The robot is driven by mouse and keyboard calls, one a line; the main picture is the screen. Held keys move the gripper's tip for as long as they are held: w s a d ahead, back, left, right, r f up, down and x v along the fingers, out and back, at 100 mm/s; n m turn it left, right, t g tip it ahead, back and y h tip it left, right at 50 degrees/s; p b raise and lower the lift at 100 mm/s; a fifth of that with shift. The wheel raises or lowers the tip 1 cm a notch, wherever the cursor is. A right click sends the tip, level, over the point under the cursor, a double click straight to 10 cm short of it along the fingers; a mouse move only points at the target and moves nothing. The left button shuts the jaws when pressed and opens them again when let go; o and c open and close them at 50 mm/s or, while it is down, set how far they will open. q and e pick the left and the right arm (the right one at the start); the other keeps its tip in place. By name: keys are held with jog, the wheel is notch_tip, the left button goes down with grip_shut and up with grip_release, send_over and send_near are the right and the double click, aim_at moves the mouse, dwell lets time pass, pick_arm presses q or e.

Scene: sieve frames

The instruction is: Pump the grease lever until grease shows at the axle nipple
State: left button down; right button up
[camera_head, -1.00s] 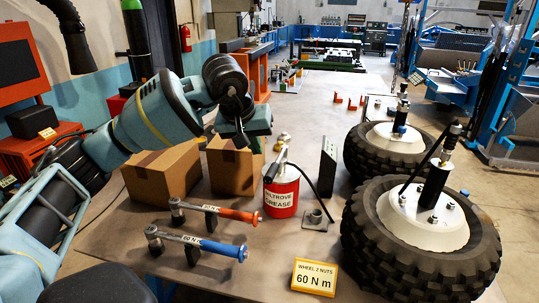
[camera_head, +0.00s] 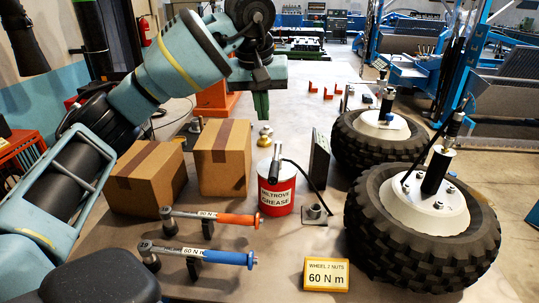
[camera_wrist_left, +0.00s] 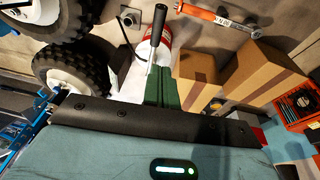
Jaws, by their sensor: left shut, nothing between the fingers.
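The red grease can (camera_head: 277,196) with a white label stands on the table. Its pump lever (camera_head: 276,165), with a black grip, rises from the lid. A black hose (camera_head: 310,178) runs from the lid towards a metal fitting (camera_head: 317,212) on a square plate; I see no grease there. My left gripper (camera_head: 261,106) is shut and empty, fingers pointing down, above and behind the can. In the left wrist view its green fingers (camera_wrist_left: 158,90) show near the lever's black grip (camera_wrist_left: 158,22), apparently apart from it; the can (camera_wrist_left: 166,40) is partly hidden behind. My right gripper is not in view.
Two cardboard boxes (camera_head: 225,158) stand left of the can. An orange torque wrench (camera_head: 212,217) and a blue one (camera_head: 197,255) lie in front. Two wheels (camera_head: 425,240) stand at right, beside a dark upright plate (camera_head: 319,158). A yellow sign (camera_head: 326,275) stands at the front edge.

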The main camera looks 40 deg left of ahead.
pick_arm(q)
jog(key=shift+r, duration=0.3)
jog(key=shift+d, duration=0.1)
jog(key=shift+f, duration=0.1)
send_over(272, 168)
jog(key=f, duration=0.8)
jog(key=s+f, duration=0.1)
jog(key=f, duration=0.3)
jog(key=shift+f, duration=0.1)
jog(key=shift+d+f, duration=0.1)
jog(key=shift+f, duration=0.5)
jog(key=shift+f, duration=0.1)
